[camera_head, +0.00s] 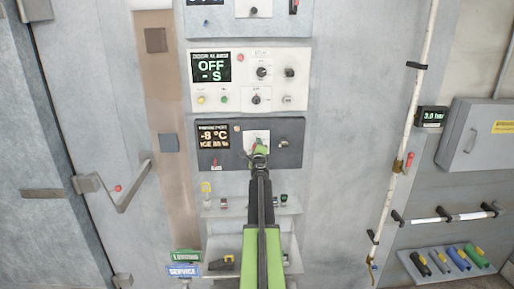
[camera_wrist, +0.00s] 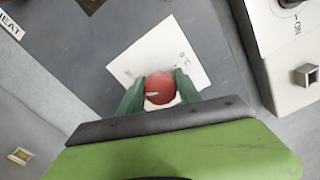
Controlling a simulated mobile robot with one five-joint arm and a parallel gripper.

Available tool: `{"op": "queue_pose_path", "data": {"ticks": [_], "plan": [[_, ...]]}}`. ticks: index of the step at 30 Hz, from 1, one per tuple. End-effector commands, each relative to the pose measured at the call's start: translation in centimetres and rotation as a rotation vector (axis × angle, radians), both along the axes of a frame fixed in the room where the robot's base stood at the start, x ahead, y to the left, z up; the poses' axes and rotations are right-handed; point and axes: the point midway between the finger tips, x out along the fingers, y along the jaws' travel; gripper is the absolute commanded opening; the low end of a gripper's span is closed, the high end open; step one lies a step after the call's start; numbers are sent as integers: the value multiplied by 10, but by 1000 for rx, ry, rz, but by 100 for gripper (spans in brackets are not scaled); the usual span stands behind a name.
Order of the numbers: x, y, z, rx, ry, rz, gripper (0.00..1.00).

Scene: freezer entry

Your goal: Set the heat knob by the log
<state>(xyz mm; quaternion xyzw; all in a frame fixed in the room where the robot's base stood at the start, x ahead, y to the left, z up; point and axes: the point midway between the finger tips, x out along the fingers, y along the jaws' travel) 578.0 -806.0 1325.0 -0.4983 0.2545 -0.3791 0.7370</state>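A red round knob (camera_wrist: 159,90) with a pale pointer mark sits on a white square plate (camera_wrist: 185,50) in the wrist view. The mark points left. My gripper (camera_wrist: 160,86) has its green fingers on both sides of this knob, with no clear gap. In the head view my gripper (camera_head: 260,150) reaches the dark grey panel (camera_head: 289,146) and hides the knob. A screen (camera_head: 214,137) on that panel reads "-8 °C", with smaller text too blurred to read surely. A "HEAT" label (camera_wrist: 9,25) shows at the wrist view's upper left. I cannot make out a log sheet.
A white panel (camera_head: 271,88) above has an "OFF" screen and several knobs and buttons. A small shelf (camera_head: 220,209) lies below the dark panel. A door handle (camera_head: 133,186) is at left. A white pole (camera_head: 404,120) and grey box (camera_head: 477,138) stand at right.

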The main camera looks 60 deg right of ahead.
Motion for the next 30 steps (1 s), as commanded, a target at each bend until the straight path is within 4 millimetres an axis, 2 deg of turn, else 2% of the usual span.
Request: {"op": "queue_pose_path", "data": {"ticks": [1,4,14,17,30], "plan": [[0,0,-1,0,0,0,48],[0,0,0,-1,1,0,59],[-3,4,0,-1,1,0,59],[-12,17,0,0,1,-1,59],[-81,115,0,-1,1,0,59]]}}
